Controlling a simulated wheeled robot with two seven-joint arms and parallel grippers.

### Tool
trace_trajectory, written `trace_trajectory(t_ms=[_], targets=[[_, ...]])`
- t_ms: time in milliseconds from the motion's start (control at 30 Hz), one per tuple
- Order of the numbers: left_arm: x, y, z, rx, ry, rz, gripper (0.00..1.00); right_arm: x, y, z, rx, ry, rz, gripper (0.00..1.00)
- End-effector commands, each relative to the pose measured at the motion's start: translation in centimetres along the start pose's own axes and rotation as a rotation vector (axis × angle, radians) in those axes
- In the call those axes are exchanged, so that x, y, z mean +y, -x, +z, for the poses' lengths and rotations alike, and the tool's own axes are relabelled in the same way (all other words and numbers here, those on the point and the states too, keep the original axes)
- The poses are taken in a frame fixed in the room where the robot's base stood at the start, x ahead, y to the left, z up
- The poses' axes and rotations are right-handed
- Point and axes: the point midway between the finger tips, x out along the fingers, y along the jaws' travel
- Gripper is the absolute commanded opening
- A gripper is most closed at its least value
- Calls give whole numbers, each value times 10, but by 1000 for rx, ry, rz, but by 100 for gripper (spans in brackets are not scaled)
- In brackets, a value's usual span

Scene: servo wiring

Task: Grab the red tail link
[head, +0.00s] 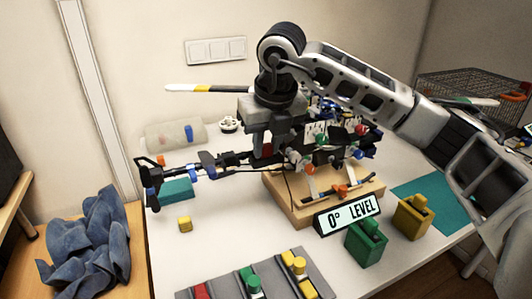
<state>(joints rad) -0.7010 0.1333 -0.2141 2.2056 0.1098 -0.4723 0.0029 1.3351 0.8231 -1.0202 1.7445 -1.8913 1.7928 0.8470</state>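My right arm comes in from the right, and my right gripper (264,141) points down over the rear of a dark model (325,155) on a wooden base (290,204). Its fingertips are partly lost among the dark model parts, so I cannot tell whether it is open or shut. A thin dark boom (210,170) runs left from the model, with small blue and orange-red parts at its end. A red piece (201,291) lies in the grey tray (222,286) at the bottom edge, partly cut off. I cannot tell which red part is the tail link. My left gripper is not in view.
A "0° LEVEL" sign (348,215) stands before the base. Green (366,243) and yellow (412,217) containers stand at right. The white table (215,237) is clear around the cube.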

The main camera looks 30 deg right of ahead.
Motion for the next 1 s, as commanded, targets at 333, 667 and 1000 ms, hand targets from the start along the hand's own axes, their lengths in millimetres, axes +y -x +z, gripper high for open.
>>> trace_trajectory(t_ms=[333,667,1000], targets=[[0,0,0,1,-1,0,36,0,1,0,-1,0,0,2],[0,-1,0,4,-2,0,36,1,32,10,-5,1,2,2],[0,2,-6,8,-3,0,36,27,116,-33,-8,6,-3,2]])
